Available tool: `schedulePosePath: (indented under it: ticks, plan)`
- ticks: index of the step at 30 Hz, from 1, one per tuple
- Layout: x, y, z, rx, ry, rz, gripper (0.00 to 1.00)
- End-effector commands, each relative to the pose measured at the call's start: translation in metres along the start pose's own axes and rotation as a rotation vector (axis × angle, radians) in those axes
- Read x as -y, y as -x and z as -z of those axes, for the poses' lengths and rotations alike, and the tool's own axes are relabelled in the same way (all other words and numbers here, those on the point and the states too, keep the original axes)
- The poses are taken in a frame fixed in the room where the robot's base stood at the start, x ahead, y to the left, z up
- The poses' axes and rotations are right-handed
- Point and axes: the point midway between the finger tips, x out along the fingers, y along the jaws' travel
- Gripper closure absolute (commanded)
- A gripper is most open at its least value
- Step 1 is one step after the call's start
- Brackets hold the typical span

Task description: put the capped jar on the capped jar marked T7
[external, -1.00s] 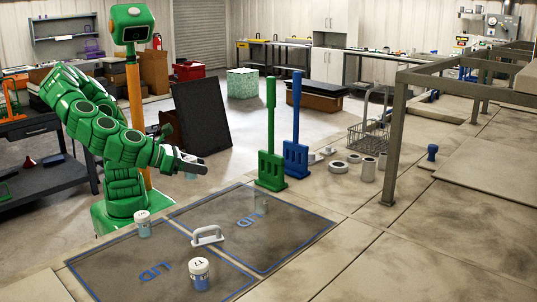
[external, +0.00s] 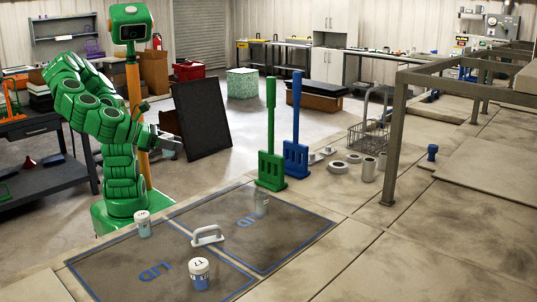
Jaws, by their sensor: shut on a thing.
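A white-capped jar (external: 199,274) with a blue band stands upright on the near dark lid panel; its cap mark is too small to read surely. Another white-capped jar (external: 143,224) stands at that panel's left edge, also with a small mark I cannot read surely.
A pale handle (external: 207,235) rises between the two lid panels. Green (external: 270,168) and blue (external: 296,157) upright paddles stand at the far edge. Rings and a wire basket (external: 368,137) stand right of them. The slab at front right is clear.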

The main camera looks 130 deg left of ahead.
Motion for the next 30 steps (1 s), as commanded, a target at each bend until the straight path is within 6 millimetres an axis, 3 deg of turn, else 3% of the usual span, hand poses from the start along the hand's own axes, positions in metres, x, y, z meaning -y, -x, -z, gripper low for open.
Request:
schedulePosePath:
  ticks: [5, 18, 30]
  plan:
    - [0.042, 0.013, -0.006, 0.002, -0.019, 0.039, 0.84]
    - [0.175, 0.042, -0.025, 0.003, -0.078, 0.164, 0.84]
    - [0.279, 0.047, -0.043, -0.001, -0.115, 0.262, 0.84]
